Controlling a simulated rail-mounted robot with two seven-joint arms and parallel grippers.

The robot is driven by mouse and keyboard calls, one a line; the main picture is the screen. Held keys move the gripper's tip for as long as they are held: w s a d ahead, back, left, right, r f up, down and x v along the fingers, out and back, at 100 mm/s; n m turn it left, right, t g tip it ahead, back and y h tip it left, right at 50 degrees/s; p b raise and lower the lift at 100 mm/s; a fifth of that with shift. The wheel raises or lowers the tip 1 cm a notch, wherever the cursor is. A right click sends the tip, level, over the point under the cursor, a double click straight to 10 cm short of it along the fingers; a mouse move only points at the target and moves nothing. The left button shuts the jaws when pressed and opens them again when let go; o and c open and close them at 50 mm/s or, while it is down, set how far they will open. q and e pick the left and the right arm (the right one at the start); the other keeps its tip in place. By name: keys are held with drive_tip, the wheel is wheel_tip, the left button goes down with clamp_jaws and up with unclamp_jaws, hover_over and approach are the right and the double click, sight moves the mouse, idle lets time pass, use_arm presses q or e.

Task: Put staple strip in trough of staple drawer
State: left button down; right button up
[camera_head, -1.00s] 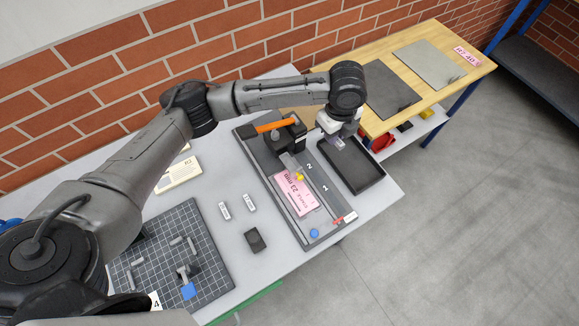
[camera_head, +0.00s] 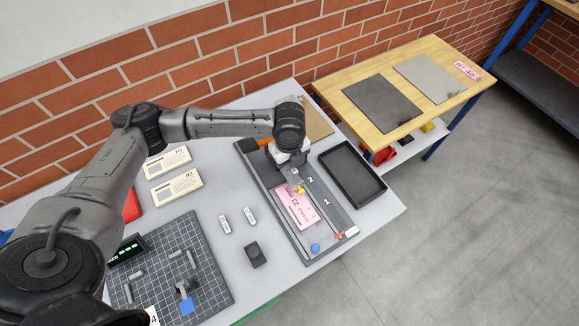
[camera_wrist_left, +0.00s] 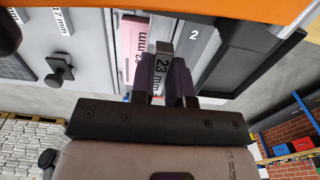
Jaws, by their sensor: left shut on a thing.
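My left gripper (camera_head: 292,176) is shut on a grey staple strip. In the left wrist view the strip (camera_wrist_left: 161,72), marked 23 mm, stands between the two dark fingers (camera_wrist_left: 162,90). The long grey staple drawer unit (camera_head: 330,212) lies below the gripper, with lanes marked 1 and 2. The gripper is over the far part of the unit. I cannot tell whether the strip touches it. The gripper and forearm hide part of the trough and the orange-handled stapler.
An empty black tray (camera_head: 352,172) lies right of the unit. Two small labelled strips and a dark block (camera_head: 256,254) lie to its left. A gridded mat (camera_head: 205,262) with small parts is at front left. A wooden table (camera_head: 430,85) stands behind right.

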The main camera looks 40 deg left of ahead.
sight(290, 176)
use_arm(q)
drive_tip(key=shift+f, duration=1.85)
drive_tip(key=shift+f, duration=0.1)
drive_tip(key=shift+f, duration=0.35)
drive_tip(key=shift+f, duration=0.15)
drive_tip(key=c, duration=1.1)
unclamp_jaws()
wheel_tip(290, 176, up, 13)
drive_tip(key=shift+r+p, duration=0.1)
drive_tip(key=shift+p, duration=0.3)
